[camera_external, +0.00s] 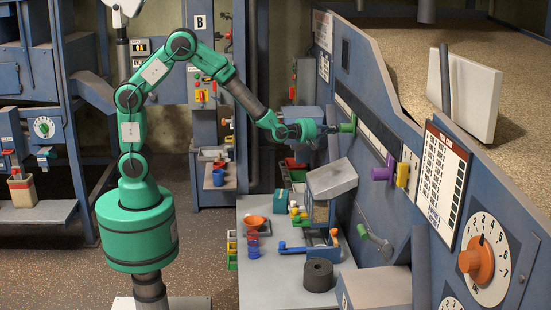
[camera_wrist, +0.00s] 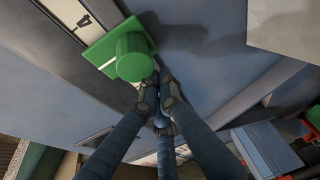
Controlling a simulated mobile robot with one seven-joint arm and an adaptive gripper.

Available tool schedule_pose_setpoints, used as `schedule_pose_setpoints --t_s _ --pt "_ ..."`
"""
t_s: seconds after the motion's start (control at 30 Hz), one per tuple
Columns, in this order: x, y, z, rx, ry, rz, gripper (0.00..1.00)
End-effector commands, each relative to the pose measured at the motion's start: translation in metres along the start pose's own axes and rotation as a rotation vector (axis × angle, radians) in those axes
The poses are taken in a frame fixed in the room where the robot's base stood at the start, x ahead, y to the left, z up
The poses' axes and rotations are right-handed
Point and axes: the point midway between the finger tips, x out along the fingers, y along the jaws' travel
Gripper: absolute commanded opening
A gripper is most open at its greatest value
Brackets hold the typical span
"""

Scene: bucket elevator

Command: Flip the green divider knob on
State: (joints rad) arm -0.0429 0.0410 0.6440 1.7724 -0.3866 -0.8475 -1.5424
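The green divider knob (camera_external: 348,125) is a round cylinder on a square green plate. It sits on a long slot in the blue panel, at the slot's upper left part in the external view. In the wrist view the knob (camera_wrist: 133,58) is left of and just beyond my fingertips. My gripper (camera_external: 327,130) reaches toward it from the left. In the wrist view my gripper's (camera_wrist: 159,88) dark fingers come together at the tips, with nothing seen between them. The tips are beside the knob's lower right edge; I cannot tell whether they touch it.
A purple knob (camera_external: 383,172) and a yellow block (camera_external: 402,175) are farther along the panel. A grey-lidded box (camera_external: 331,179) stands below my gripper. A grey table (camera_external: 270,285) holds cups and a dark roll (camera_external: 318,275). An orange dial (camera_external: 477,262) is at the right.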

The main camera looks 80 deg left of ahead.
Motion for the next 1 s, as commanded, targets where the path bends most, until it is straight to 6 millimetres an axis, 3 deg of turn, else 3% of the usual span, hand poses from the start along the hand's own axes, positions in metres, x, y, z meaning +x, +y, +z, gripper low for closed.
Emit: schedule_pose_setpoints --t_s 0.27,0.63,1.0 --pt "0.004 -0.002 -0.007 0.001 -0.005 0.001 0.00" --pt "0.014 -0.003 -0.042 -0.002 0.003 0.001 0.00" --pt "-0.035 0.001 -0.039 -0.002 0.000 0.000 0.00"
